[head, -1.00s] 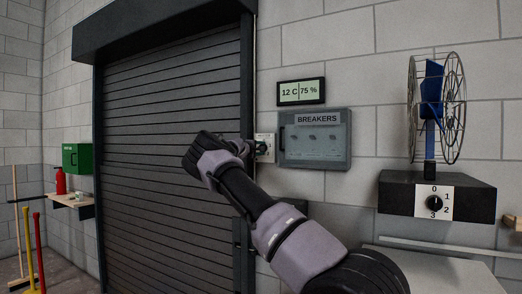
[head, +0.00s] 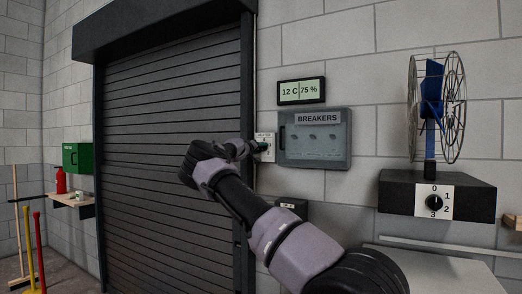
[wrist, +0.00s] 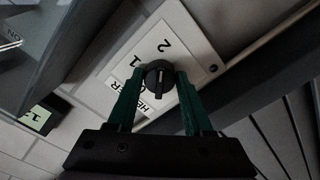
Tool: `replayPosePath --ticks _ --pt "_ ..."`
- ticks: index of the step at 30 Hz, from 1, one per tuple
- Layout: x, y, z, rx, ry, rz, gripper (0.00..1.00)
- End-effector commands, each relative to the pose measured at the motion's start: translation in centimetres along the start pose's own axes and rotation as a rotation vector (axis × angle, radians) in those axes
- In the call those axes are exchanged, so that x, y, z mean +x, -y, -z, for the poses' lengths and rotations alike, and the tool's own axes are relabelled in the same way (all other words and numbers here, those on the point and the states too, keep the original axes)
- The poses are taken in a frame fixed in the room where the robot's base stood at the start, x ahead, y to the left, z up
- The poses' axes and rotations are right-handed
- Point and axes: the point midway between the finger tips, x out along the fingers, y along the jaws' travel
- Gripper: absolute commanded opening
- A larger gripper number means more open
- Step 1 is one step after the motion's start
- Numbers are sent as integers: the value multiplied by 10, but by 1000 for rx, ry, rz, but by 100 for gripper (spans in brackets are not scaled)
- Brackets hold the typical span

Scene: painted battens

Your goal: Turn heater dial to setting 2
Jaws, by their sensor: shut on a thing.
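The heater plate (wrist: 192,30) is white, with a 1 and a 2 printed on it and a partly covered label. It is on the wall between the shutter and the breaker box, seen small in the head view (head: 265,155). The black heater dial (wrist: 159,80) sits between the green fingers of my gripper (wrist: 160,82), which is shut on it. A pale line on the dial runs roughly up and down in the wrist view, roughly in line with the 2. I cannot tell its exact setting. In the head view my gripper (head: 254,148) reaches the plate.
The breaker box (head: 316,138) is close on the right, under a display (head: 301,91) reading 12 C and 75 %. The dark roller shutter (head: 170,130) is on the left. A fan (head: 434,110) with its own numbered dial (head: 434,203) stands farther right.

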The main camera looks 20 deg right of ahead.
Motion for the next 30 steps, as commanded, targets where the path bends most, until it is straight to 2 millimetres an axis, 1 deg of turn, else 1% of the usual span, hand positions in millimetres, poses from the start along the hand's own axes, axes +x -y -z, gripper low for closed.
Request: replayPosePath --ticks 1,7,19,20,21,22,30 --pt "0 2 -3 14 5 1 0" --pt "0 2 -3 45 5 1 0" --pt "0 2 -3 50 5 1 0" --pt "0 2 -3 50 5 1 62" --pt "0 2 -3 50 5 1 78" --pt "0 2 -2 50 4 1 80" --pt "0 1 -1 49 2 1 80"
